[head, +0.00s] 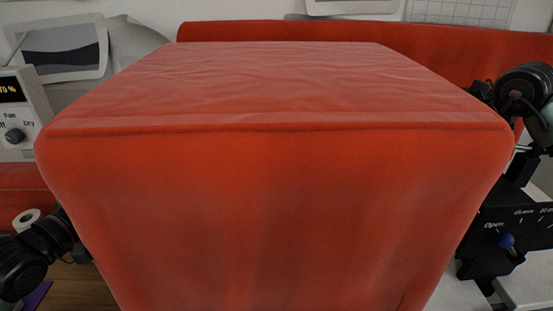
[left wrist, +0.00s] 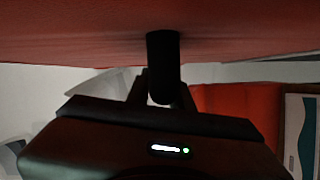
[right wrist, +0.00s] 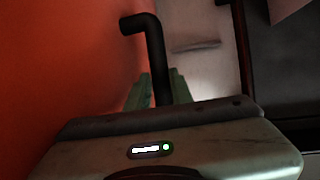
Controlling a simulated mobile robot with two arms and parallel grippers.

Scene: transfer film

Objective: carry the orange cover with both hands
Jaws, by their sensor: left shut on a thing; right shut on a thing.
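The orange cover (head: 280,200) is a big box shape that fills the middle of the head view, its flat top facing up and its front face towards me. In the left wrist view my left gripper (left wrist: 161,95) is shut on a dark round handle (left wrist: 163,60) beside the cover's orange surface (left wrist: 70,35). In the right wrist view my right gripper (right wrist: 157,92) is shut on a dark bent handle (right wrist: 150,45) beside the cover's orange side (right wrist: 60,60). In the head view the cover hides both fingertips. What lies under or behind the cover is hidden.
A device with a dial (head: 14,134) stands at the left, and a black unit with a blue knob (head: 506,241) at the right. A long orange-red band (head: 460,55) runs behind the cover. A white roll (head: 27,219) and a brown surface (head: 85,290) show lower left.

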